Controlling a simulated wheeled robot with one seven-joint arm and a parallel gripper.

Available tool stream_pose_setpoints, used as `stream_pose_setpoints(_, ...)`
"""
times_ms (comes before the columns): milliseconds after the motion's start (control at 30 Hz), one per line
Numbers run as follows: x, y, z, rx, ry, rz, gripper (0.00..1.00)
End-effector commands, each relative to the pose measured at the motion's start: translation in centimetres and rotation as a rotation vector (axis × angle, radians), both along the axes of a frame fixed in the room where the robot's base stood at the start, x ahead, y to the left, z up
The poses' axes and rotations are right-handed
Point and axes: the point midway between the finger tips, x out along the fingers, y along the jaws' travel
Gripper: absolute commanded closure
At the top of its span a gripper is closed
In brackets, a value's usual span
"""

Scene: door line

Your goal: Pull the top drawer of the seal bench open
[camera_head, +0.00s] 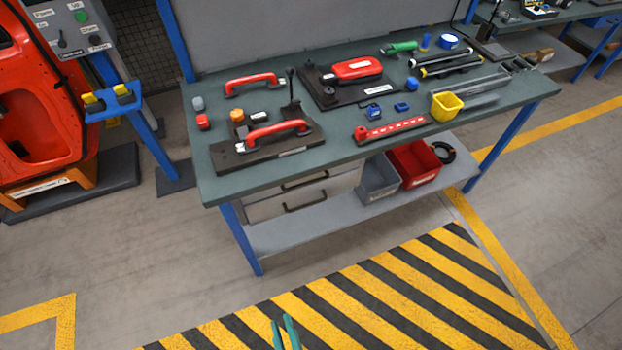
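The seal bench (235,185) has a dark green top and blue legs. Under its top, on the left, hangs a pale grey drawer unit with two drawers in view. The top drawer (264,194) has a dark bar handle (304,182) and looks shut, its upper part hidden under the bench top. The lower drawer (262,212) has a similar handle and also looks shut. My gripper (284,328) shows only as two teal fingertips at the bottom edge, a small gap between them. It is empty, in front of the bench and well apart from the drawers.
A grey bin (377,180) and a red bin (415,163) stand on the lower shelf (330,224), right of the drawers. Red handles, tools and a yellow cup (446,106) lie on top. The striped floor (350,300) before the bench is clear. A red door (40,110) stands left.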

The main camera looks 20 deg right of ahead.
Motion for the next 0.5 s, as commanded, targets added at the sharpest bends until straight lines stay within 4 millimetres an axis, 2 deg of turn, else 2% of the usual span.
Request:
stream_pose_setpoints(33,1.7,-0.1,-1.6,-0.063,0.014,0.011,0.82)
stream_pose_setpoints(200,6.6,-1.1,-6.3,-0.294,0.082,0.033,0.82)
stream_pose_setpoints(400,13.2,-3.3,-9.7,-0.570,0.157,0.026,0.82)
stream_pose_setpoints(500,16.8,-4.7,-10.3,-0.708,0.192,0.006,0.82)
